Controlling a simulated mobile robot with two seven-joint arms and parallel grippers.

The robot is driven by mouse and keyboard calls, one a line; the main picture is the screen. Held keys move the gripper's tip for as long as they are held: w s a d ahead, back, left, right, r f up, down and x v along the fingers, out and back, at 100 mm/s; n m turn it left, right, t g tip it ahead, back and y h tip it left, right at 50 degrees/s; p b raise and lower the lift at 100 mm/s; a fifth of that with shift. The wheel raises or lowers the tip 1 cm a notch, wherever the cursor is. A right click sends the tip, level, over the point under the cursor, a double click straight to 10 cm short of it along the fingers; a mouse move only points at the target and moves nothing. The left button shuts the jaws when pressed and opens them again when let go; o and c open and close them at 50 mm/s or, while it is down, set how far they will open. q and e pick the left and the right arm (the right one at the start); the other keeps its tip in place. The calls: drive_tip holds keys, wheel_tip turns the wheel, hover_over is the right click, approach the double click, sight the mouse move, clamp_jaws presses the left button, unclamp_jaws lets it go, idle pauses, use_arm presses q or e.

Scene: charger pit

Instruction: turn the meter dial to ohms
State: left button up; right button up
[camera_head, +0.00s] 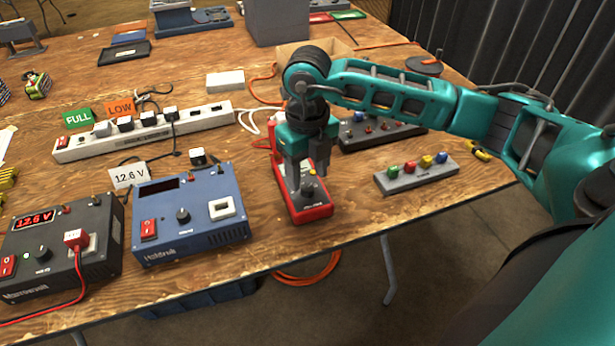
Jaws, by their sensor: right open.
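The meter (318,211), a red-cased box with a dark grey face, lies near the table's front edge. Its dark dial (307,189) shows on the lower face; I cannot read its setting. A small yellow spot shows just above the dial. My right gripper (307,170) hangs over the meter's upper part, fingers pointing down and apart, with nothing seen between them. It covers the upper face of the meter. I cannot tell whether a finger touches the meter. My left gripper is out of view.
A blue charger (187,246) and a black charger (100,262) reading 12.6 V stand left of the meter. A white power strip (196,123) lies behind them. A grey block with coloured knobs (412,178) sits to the right. Bare wood separates the meter from both.

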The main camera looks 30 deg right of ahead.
sight(308, 188)
wheel_tip(308, 188, up, 10)
drive_tip(key=p, duration=0.1)
drive_tip(key=shift+s+f, duration=0.1)
idle(0.6)
